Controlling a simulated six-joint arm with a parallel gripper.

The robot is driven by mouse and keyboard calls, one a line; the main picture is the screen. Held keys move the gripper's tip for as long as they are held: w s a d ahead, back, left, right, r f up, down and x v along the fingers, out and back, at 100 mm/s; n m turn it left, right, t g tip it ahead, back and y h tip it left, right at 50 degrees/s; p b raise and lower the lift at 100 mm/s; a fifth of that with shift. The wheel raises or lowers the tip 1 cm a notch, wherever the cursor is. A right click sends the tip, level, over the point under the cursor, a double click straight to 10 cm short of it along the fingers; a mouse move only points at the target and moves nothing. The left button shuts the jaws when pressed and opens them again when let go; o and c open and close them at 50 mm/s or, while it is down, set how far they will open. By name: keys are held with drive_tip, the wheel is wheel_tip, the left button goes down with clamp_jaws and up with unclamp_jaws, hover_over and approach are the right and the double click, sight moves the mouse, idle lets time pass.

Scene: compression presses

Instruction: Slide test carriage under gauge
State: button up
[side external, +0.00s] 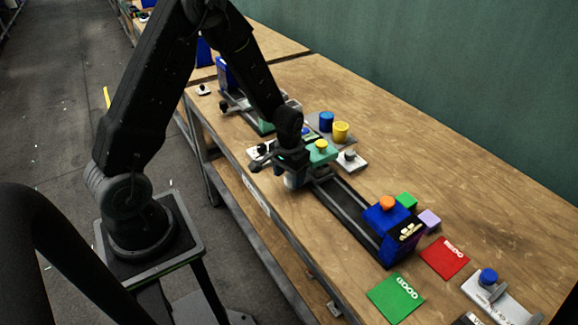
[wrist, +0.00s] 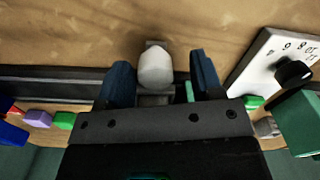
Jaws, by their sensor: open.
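My gripper (side external: 291,172) is low over the near side of a dark rail track (side external: 347,208). In the wrist view its two blue fingers (wrist: 159,66) stand apart, one on each side of a pale rounded knob (wrist: 155,66). The knob sits on a grey mount at the rail, seemingly the test carriage's handle; contact with the fingers is not visible. A teal block with a yellow cylinder (side external: 321,146) is just beyond my gripper and hides part of the carriage area. A blue block with an orange knob (side external: 385,217), possibly the gauge, stands at the rail's right end.
Green (side external: 406,200) and purple (side external: 429,219) blocks sit beside the blue block. Red (side external: 445,258) and green "GOOD" (side external: 396,298) pads lie to the right. Blue (side external: 326,122) and yellow (side external: 341,132) cylinders stand behind. A white dial plate (wrist: 267,65) is beside the rail. The visible rail stretch is clear.

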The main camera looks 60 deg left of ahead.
wheel_tip(320, 180, up, 14)
drive_tip(key=shift+f, duration=0.15)
idle(0.4)
drive_tip(key=s+d+r+m+t, duration=0.1)
drive_tip(key=s+d+r+t, duration=0.1)
drive_tip(key=s+d+r, duration=0.3)
drive_tip(key=s+d+r+m+t, duration=0.2)
drive_tip(key=s+d+r+t, duration=0.1)
drive_tip(key=s+r, duration=0.6)
drive_tip(key=s+d, duration=0.1)
drive_tip(key=s, duration=0.1)
drive_tip(key=shift+s+d+t, duration=0.3)
drive_tip(key=shift+s+d, duration=0.1)
